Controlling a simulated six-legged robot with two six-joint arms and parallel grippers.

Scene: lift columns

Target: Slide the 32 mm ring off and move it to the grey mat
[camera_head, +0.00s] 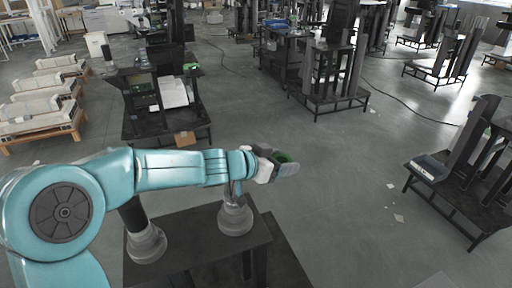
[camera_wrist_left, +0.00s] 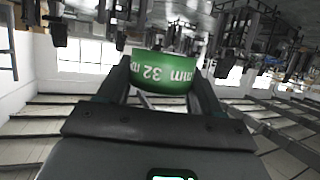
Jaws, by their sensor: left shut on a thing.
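My left gripper (camera_head: 286,166) is shut on the green 32 mm ring (camera_head: 283,157), held in the air to the right of the near dark table. In the left wrist view the ring (camera_wrist_left: 158,72) sits between the two fingers, its white "32 mm" lettering upside down. The ring is clear of any post. Two round grey bases with upright posts stand on the table: one at the left (camera_head: 146,244), one partly behind my arm (camera_head: 235,220). I cannot make out the grey mat for certain. My right gripper is out of view.
The near table top (camera_head: 200,250) is dark, with bare room between and in front of the bases. A dark low surface lies to its right. Other dark stands, such as one at the right (camera_head: 465,190), and pallets (camera_head: 45,105) stand farther off. Open floor lies right of my gripper.

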